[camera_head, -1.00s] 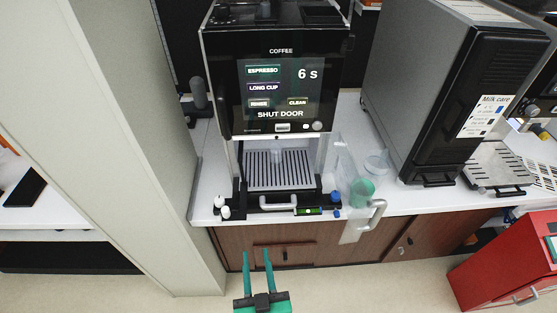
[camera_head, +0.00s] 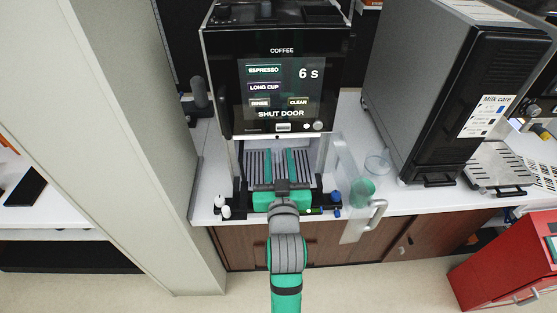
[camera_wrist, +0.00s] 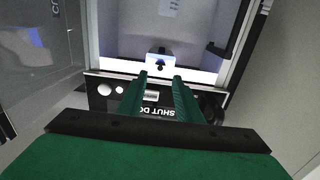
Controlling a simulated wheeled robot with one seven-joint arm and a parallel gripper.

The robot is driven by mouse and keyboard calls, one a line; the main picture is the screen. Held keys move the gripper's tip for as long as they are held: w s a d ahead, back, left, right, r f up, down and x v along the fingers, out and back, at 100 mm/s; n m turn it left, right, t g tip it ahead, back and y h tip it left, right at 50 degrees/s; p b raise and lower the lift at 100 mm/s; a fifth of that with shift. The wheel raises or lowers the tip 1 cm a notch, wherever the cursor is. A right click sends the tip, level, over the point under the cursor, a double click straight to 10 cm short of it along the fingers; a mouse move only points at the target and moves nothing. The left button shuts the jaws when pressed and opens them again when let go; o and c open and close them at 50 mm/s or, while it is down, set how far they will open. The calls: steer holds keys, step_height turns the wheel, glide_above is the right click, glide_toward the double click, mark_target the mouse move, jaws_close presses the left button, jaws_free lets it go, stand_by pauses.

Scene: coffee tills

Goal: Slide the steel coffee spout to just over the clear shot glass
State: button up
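My gripper (camera_head: 280,158) is inside the coffee machine's brewing bay, fingers apart with nothing visible between them. In the wrist view its two green fingers (camera_wrist: 161,78) point at a small pale metallic block with dark marks, apparently the steel spout (camera_wrist: 160,62), under the machine's front edge. The block sits just beyond the fingertips, roughly in line with the gap; contact cannot be told. I cannot make out the clear shot glass; my gripper covers the middle of the slatted drip tray (camera_head: 311,165).
The coffee machine (camera_head: 222,115) displays "SHUT DOOR". Its clear door (camera_head: 347,165) stands open at the right, with a handle (camera_head: 376,214). A green cup (camera_head: 362,190) and clear round dish (camera_head: 377,163) are beyond it. A tall pale panel (camera_head: 130,130) stands left.

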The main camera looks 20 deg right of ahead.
steer(key=x, duration=0.7)
steer(key=shift+w+d, duration=0.1)
steer(key=shift+w, duration=0.3)
steer(key=shift+c, duration=0.3)
steer(key=shift+f, duration=0.1)
jaws_close()
steer(key=shift+s+f, duration=0.2)
steer(key=shift+f, duration=2.6)
steer(key=shift+o, duration=1.4)
jaws_free()
glide_toward(276, 137)
steer(key=f, duration=0.1)
steer(key=s+f, duration=0.1)
steer(key=f, duration=0.3)
steer(key=shift+s+f, duration=0.25)
steer(key=shift+s, duration=0.15)
